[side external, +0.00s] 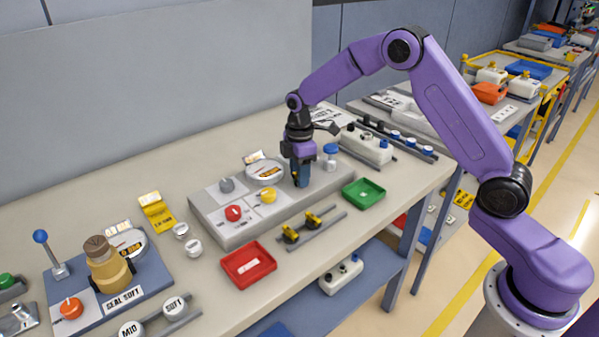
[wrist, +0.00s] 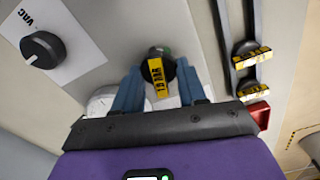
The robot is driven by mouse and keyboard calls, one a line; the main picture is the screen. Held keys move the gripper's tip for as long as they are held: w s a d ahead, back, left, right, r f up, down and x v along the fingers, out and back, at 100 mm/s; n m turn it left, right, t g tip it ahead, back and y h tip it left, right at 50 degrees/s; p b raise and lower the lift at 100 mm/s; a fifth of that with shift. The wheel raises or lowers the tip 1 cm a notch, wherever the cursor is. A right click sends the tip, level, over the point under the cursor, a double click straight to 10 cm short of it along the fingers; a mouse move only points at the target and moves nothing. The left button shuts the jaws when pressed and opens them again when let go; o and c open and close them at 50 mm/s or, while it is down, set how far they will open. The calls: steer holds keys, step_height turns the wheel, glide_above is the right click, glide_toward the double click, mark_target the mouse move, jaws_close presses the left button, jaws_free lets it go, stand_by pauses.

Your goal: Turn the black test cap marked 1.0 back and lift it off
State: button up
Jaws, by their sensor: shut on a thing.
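My gripper (side external: 300,183) points down at the right end of the grey block. In the wrist view its two blue fingers (wrist: 158,92) are closed on the sides of a black cap (wrist: 170,72) with a yellow tag (wrist: 157,78). The tag ends in "BAR", but its number is too small to read surely. In the side view the fingers hide the cap, and I cannot tell whether it is seated or raised. Two more black caps with yellow tags, (wrist: 246,56) and (wrist: 254,90), sit on a rail to the right.
The grey block (side external: 225,238) carries a red knob (side external: 234,213) and a yellow knob (side external: 268,195). A dark knob (wrist: 43,50) beside a VAC label shows in the wrist view. A green tray (side external: 363,193) and red tray (side external: 248,264) lie nearby.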

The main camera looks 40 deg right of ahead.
steer(key=shift+a+n, duration=0.1)
steer(key=shift+n, duration=1.1)
steer(key=shift+r, duration=0.45)
steer(key=shift+r, duration=2.05)
